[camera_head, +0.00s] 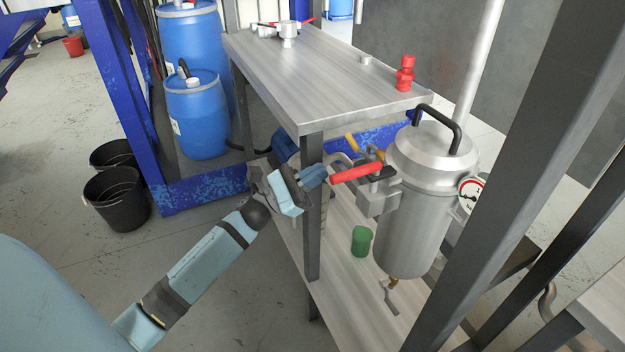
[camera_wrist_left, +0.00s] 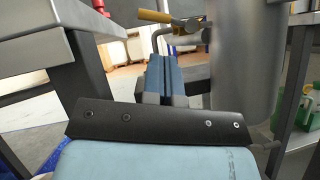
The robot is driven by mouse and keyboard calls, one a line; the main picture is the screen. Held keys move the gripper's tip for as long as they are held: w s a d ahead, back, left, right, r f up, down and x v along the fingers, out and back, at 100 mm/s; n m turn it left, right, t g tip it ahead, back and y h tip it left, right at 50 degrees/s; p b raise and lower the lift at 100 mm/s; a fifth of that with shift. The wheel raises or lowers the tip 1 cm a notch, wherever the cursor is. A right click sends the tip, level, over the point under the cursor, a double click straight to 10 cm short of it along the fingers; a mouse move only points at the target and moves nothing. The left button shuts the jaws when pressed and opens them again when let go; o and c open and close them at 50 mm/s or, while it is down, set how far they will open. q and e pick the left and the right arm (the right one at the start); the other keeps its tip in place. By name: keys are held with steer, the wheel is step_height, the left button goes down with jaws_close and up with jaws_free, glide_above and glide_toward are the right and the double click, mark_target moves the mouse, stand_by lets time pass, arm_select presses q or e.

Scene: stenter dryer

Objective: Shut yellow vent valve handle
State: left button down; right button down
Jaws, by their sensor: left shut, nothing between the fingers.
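The yellow valve handle (camera_head: 352,143) shows behind the red handle, to the left of the steel vessel (camera_head: 412,225). In the left wrist view the yellow handle (camera_wrist_left: 155,16) lies roughly level near the top, ahead of and above the fingers. My left gripper (camera_head: 318,174) is beside the dark table leg, close to the red handle's free end. Its blue fingers (camera_wrist_left: 164,78) are together with nothing between them, apart from the yellow handle. Part of the yellow valve is hidden behind the red handle and the vessel fittings. My right gripper is not in view.
The red handle (camera_head: 355,172) sticks out left from the vessel. The table leg (camera_head: 312,215) stands close to my left gripper. A metal tabletop (camera_head: 320,75) is above, with a red fitting (camera_head: 405,73). A green cylinder (camera_head: 361,240) stands on the lower shelf.

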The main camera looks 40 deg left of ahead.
arm_select(q)
steer(key=x, duration=0.6)
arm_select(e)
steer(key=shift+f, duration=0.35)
